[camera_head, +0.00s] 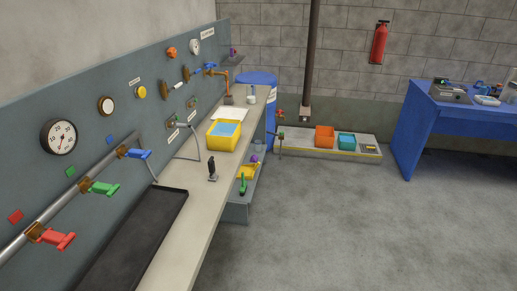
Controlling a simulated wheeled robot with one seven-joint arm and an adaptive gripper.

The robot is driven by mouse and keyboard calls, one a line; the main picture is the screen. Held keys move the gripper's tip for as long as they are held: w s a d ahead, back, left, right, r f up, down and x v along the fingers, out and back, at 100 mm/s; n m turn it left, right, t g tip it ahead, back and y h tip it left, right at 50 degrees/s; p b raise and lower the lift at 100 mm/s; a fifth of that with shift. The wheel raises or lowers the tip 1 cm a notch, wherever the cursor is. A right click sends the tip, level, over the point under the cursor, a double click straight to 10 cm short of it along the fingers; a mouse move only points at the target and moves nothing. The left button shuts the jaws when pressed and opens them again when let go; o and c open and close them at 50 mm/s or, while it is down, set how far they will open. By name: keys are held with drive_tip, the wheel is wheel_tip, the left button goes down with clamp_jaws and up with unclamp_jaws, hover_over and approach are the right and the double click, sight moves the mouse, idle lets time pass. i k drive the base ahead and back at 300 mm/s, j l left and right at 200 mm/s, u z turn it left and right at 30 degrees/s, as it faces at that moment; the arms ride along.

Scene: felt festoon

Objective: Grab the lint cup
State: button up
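No object can be told for certain as the lint cup in the head view. A small purple thing (233,52) sits on a little wall shelf at the far end of the panel. Another purple item (255,158) lies low beside the counter, in or by a small yellow holder (246,171). A small pale container (252,95) stands at the far end of the counter. All are too small to make out in detail. My gripper is not in view.
A long counter (207,207) runs along the left wall panel, with a black tray (130,240), a black upright handle (212,170) and a yellow bin (223,136). Coloured valve levers stick out from the panel. A blue table (440,120) stands at right. The floor (340,220) between is clear.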

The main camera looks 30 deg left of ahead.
sight(258, 146)
drive_tip(key=i+u, duration=0.4)
drive_tip(key=i, duration=2.05)
drive_tip(key=i+u, duration=0.2)
drive_tip(key=i, duration=0.3)
drive_tip(key=i+l+u, duration=0.2)
drive_tip(key=i, duration=0.3)
drive_tip(key=i+l+u, duration=0.15)
drive_tip(key=i, duration=0.35)
drive_tip(key=i+l+u, duration=0.2)
drive_tip(key=i, duration=0.3)
drive_tip(key=i+l+u, duration=1.05)
drive_tip(key=l+u, duration=0.3)
drive_tip(key=i+l, duration=0.2)
drive_tip(key=i, duration=0.3)
